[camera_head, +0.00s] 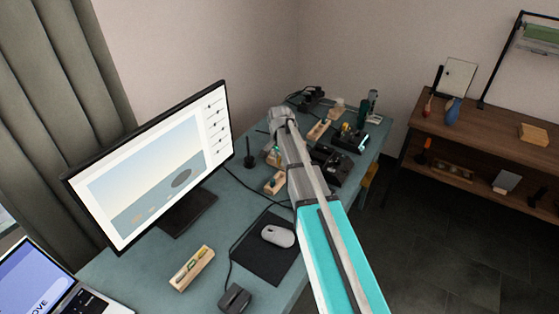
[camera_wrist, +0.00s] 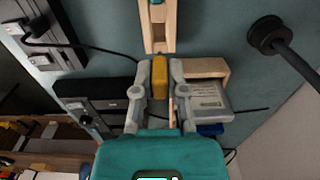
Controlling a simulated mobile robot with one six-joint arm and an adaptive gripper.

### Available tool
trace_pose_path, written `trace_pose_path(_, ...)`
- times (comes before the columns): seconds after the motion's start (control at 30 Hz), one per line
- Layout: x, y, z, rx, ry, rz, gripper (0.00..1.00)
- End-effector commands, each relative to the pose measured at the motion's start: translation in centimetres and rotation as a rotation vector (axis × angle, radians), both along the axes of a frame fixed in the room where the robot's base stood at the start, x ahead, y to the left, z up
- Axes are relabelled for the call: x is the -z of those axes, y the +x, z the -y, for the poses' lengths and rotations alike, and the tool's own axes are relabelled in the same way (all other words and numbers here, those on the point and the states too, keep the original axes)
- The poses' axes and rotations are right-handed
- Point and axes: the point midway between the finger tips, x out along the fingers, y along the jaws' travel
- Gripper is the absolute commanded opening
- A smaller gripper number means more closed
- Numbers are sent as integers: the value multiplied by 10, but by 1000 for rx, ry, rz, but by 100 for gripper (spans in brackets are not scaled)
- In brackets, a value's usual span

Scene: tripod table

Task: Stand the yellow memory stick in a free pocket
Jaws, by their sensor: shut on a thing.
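My gripper (camera_wrist: 161,64) is shut on the yellow memory stick (camera_wrist: 160,77), which sits between its two fingertips in the wrist view. A light wooden holder (camera_wrist: 170,28) with slots lies just ahead of the fingertips, with a teal piece (camera_wrist: 156,3) in it at the picture's top edge. I cannot tell whether the stick touches this holder. In the head view my gripper (camera_head: 275,154) is over the table, and the yellow stick cannot be made out there.
A second wooden block (camera_wrist: 205,65) with a grey card (camera_wrist: 208,98) is right of the fingers. Black devices (camera_wrist: 100,88) and cables are at left; a dark stand (camera_wrist: 268,35) is at right. The monitor (camera_head: 160,165) and mouse (camera_head: 278,235) stand nearer on the table (camera_head: 225,225).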

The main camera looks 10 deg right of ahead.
Motion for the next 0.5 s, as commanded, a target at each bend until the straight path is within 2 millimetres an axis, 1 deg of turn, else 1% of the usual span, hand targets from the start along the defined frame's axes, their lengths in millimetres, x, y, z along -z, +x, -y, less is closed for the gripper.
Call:
trace_pose_path(0.03, 7, 0, 0, 0, 0, 0, 0)
trace_pose_path(0.1, 12, 0, 0, 0, 0, 0, 0)
trace_pose_path(0.3, 26, 0, 1, 1, 0, 0, 0)
trace_pose_path(0.5, 35, 0, 1, 1, 0, 0, 0)
